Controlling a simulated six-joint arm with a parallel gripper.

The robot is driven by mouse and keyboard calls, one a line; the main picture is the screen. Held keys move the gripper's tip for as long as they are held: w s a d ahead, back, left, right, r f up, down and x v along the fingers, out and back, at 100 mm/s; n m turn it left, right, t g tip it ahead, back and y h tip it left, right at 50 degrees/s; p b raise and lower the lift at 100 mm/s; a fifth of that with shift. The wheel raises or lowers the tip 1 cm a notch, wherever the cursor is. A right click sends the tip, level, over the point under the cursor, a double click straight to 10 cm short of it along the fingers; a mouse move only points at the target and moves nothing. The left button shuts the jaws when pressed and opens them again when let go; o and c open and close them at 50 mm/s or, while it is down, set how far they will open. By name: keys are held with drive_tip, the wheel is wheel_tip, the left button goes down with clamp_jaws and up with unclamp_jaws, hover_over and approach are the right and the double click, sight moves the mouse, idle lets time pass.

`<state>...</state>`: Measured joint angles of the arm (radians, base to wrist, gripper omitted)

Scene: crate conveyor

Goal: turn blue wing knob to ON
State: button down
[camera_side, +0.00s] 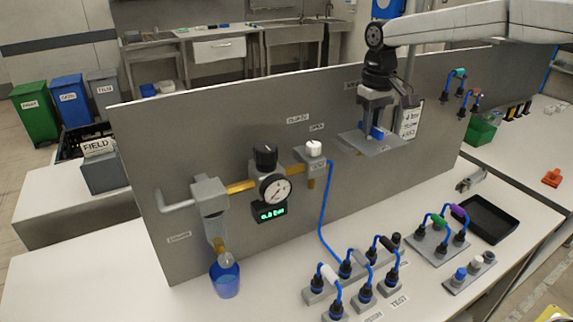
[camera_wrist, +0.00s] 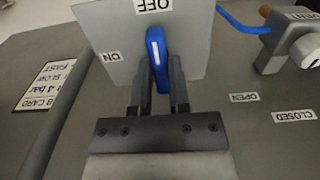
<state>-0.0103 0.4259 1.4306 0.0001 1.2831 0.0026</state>
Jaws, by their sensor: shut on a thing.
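The blue wing knob (camera_side: 377,132) is on a grey plate (camera_side: 362,143) fixed to the upright panel. In the wrist view the knob (camera_wrist: 156,48) is a narrow blue bar, nearly vertical in the picture, with its far end towards the OFF label (camera_wrist: 153,6). The ON label (camera_wrist: 111,57) is to its left. My gripper (camera_side: 376,113) comes down over the knob from above. Its two fingers, seen in the wrist view (camera_wrist: 159,75), are on either side of the blue bar and shut on it. The knob's lower part is partly hidden between the fingers.
A gauge (camera_side: 275,188), a white knob (camera_side: 313,147) and pipes are to the left on the panel. A card (camera_side: 409,122) hangs close to my gripper's right. A blue hose (camera_side: 322,210) runs down to the bench. A black tray (camera_side: 487,220) lies at the right.

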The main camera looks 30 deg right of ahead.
drive_tip(key=shift+n, duration=0.5)
drive_tip(key=n, duration=0.7)
drive_tip(key=shift+r, duration=0.1)
drive_tip(key=n, duration=0.7)
idle(0.3)
drive_tip(key=c, duration=0.6)
unclamp_jaws()
